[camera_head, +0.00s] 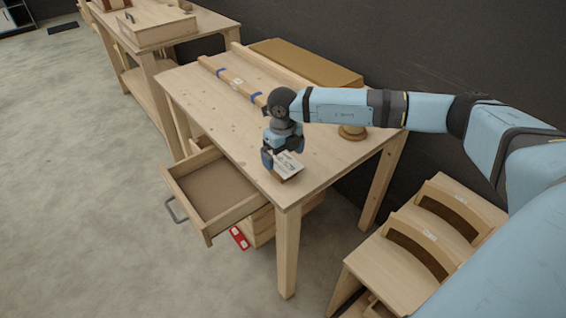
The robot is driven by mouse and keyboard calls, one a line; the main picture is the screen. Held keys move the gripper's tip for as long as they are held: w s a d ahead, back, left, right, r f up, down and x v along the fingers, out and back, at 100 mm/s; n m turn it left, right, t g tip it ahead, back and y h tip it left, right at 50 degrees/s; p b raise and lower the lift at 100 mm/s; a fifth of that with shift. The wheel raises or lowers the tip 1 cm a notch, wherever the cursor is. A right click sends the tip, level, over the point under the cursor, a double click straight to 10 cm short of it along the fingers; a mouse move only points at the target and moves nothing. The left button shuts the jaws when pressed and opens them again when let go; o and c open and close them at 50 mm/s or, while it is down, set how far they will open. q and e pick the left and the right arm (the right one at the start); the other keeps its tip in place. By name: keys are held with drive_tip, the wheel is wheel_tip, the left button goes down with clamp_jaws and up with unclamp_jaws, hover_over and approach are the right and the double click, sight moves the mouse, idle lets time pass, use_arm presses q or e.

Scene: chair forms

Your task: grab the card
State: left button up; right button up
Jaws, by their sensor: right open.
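A small white card (289,163) with dark print lies at the near edge of the wooden workbench (215,108), seemingly on top of a small wooden piece. My right gripper (279,154) points down right at the card, its fingers partly covering the card's far side. The gripper is open; whether a finger touches the card cannot be told. My left gripper is not in view.
An open, empty-looking drawer (212,190) juts out below the bench's left side. A red and white object (239,238) is beneath it. A round wooden piece (352,132) and a long bar with blue bands (228,76) are on the bench. Curved wooden forms (425,245) stand at right.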

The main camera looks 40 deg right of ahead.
drive_tip(key=shift+f, duration=0.5)
drive_tip(key=c, duration=0.8)
drive_tip(key=shift+r, duration=0.1)
drive_tip(key=shift+c, duration=0.2)
